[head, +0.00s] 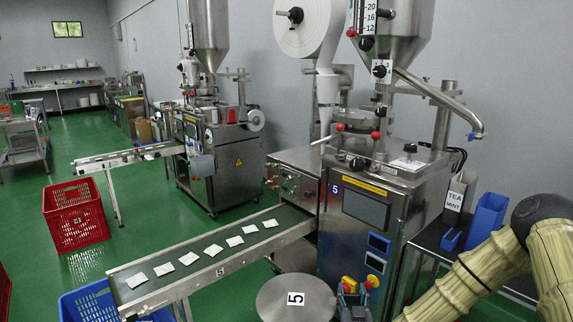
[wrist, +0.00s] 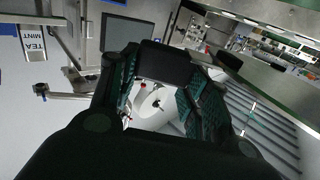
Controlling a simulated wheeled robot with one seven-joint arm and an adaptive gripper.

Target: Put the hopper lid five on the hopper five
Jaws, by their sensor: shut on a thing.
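Hopper lid five (head: 294,279), a round grey metal disc with a white "5" label, is at the bottom middle of the head view, in front of the machine. My gripper (head: 354,302) is low beside it, partly cut off by the picture's lower edge. In the wrist view my gripper (wrist: 163,88) is shut with a dark block between its fingers, apparently the lid's grip; the disc itself cannot be made out there. Hopper five (head: 396,48) is the steel funnel high on the machine, with a level scale; its top is outside the head view.
A conveyor (head: 225,262) with several tea bags runs left from machine five (head: 362,205). A white film reel (head: 302,25) and a bent steel pipe (head: 440,92) flank the hopper. A TEA MINT box (head: 456,195) stands at the right. A red crate (head: 76,214) is on the floor.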

